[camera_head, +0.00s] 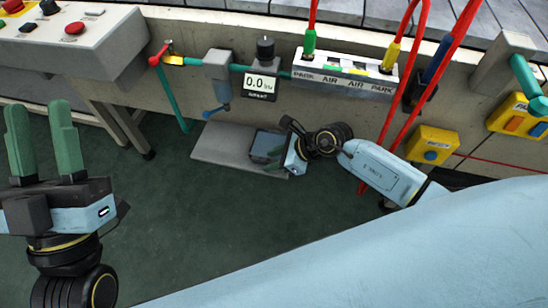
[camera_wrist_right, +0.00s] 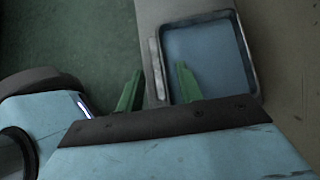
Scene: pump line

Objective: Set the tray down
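The tray (camera_wrist_right: 207,14) is a shallow dark-rimmed tray with a blue-grey inside. In the head view the tray (camera_head: 267,134) lies at the right end of a grey slab (camera_head: 215,148) and appears to rest on it. My right gripper (camera_wrist_right: 160,88) is open over the tray's near-left edge. In the wrist view one green finger is over the tray's inside and the other is outside its left wall, with gaps on both sides. In the head view the right gripper (camera_head: 276,157) partly hides the tray. My left gripper (camera_head: 42,140) is open and empty, fingers up.
A control box (camera_head: 75,40) with red knobs stands at upper left. A wall holds a pressure gauge (camera_head: 260,84), a labelled air panel (camera_head: 345,72) with red hoses, and yellow boxes (camera_head: 432,144). The green floor (camera_head: 190,220) is clear.

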